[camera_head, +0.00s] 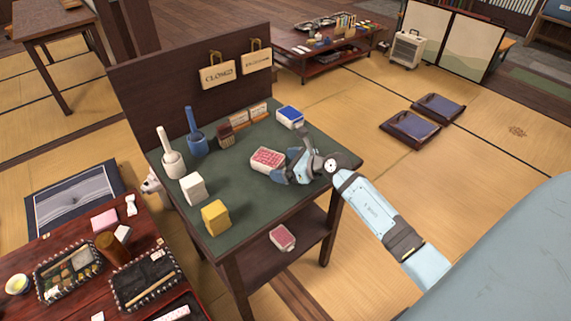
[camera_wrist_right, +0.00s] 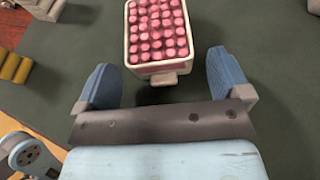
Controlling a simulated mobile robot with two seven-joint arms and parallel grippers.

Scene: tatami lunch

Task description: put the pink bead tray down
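The pink bead tray (camera_head: 267,158) is a white tray filled with rows of pink beads. It appears to stand level on the green tabletop (camera_head: 235,225), near its right side. My right gripper (camera_head: 288,173) is at the tray's right end. In the right wrist view the blue fingers (camera_wrist_right: 164,78) are wide apart. The near end of the pink bead tray (camera_wrist_right: 157,69) lies between their tips, with a gap on each side. The gripper is open and holds nothing. My left gripper is not in view.
On the same top stand a blue tray (camera_head: 290,117), a yellow block (camera_head: 215,218), a white block (camera_head: 193,188) and two handled mallet-like things. A similar pink tray (camera_head: 282,238) is on the shelf below. A dark back panel carries two signs. The top's front right is clear.

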